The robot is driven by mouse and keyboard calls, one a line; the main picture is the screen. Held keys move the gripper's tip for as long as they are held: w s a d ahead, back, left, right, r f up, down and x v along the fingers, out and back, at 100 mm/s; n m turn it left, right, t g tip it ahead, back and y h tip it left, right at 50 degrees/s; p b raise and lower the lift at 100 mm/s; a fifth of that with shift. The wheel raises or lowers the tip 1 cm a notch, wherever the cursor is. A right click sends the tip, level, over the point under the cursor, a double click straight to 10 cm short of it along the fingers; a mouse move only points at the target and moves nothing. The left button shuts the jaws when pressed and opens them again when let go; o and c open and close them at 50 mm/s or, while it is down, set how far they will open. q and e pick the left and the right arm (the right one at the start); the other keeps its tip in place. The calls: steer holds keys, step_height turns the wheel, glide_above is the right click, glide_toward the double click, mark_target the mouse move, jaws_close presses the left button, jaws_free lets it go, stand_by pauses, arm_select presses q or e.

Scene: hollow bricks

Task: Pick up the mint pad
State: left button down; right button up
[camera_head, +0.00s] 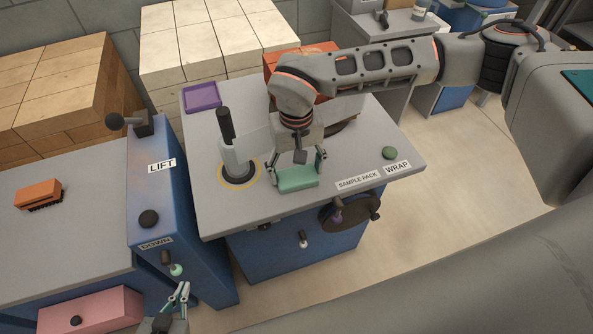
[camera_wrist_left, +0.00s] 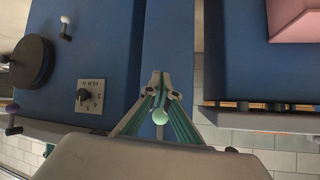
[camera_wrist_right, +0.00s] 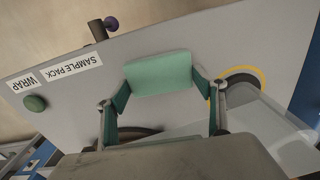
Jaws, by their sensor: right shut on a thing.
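The mint pad (camera_head: 297,179) is a small pale green block over the near part of the grey wrapping table. My right gripper (camera_head: 299,168) comes down from above with one finger at each end of the pad, shut on it. The right wrist view shows the pad (camera_wrist_right: 158,73) between the two fingertips of that gripper (camera_wrist_right: 160,88). Whether the pad touches the tabletop is hard to tell. My left gripper (camera_head: 181,291) is low at the bottom left, away from the pad. In the left wrist view its fingertips (camera_wrist_left: 163,86) are close together, with a mint knob (camera_wrist_left: 161,117) showing between the fingers.
A film post (camera_head: 230,145) stands on the table left of the pad, and a purple tray (camera_head: 202,97) lies behind it. A green button (camera_head: 389,153) is at the right. The blue lift housing (camera_head: 160,205) stands left of the table. Stacked bricks (camera_head: 205,40) fill the back.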

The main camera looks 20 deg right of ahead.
mark_target(296, 173)
step_height(296, 173, up, 20)
steer(key=p, duration=0.1)
steer(key=shift+f, duration=0.1)
steer(key=shift+c, duration=0.3)
